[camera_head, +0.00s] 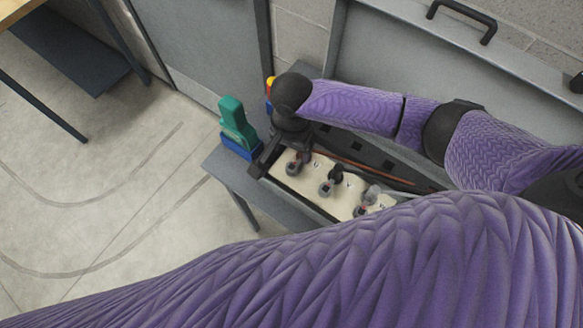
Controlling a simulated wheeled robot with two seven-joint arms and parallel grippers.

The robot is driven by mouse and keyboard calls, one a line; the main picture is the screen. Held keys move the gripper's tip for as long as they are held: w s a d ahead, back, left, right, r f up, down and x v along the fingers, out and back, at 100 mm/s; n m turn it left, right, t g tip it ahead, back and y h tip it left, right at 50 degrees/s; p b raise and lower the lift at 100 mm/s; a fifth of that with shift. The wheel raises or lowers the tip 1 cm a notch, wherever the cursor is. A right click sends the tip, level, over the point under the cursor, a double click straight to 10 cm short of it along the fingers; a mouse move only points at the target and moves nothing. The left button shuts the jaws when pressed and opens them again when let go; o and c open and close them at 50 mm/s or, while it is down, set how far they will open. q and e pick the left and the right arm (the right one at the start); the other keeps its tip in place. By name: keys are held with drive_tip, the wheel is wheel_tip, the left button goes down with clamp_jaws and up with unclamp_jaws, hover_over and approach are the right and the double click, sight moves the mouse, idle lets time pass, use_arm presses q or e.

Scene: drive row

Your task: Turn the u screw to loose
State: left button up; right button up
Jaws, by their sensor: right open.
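A pale terminal panel (315,186) sits in a grey box on a grey bench, with the letters U and V readable beside its screws. The u screw (296,165) is the leftmost, a grey and dark fitting; I cannot tell how tight it is. The V screw (331,183) and a third screw (366,205) follow to the lower right. My right gripper (264,160) is open at the panel's left end, just left of the u screw; I see nothing between its fingers. My left gripper is not in view.
A green tool (235,120) stands in a blue holder (240,149) on the bench's left end, close to my right gripper. A red and yellow item (269,86) is partly hidden behind my right wrist. A large purple arm link of mine covers the foreground. The floor at left is clear.

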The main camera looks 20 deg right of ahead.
sight(292, 169)
wheel_tip(292, 169, down, 8)
drive_tip(key=shift+r+b, duration=0.15)
drive_tip(key=shift+b, duration=1.1)
drive_tip(key=shift+f, duration=0.35)
drive_tip(key=c, duration=0.7)
clamp_jaws()
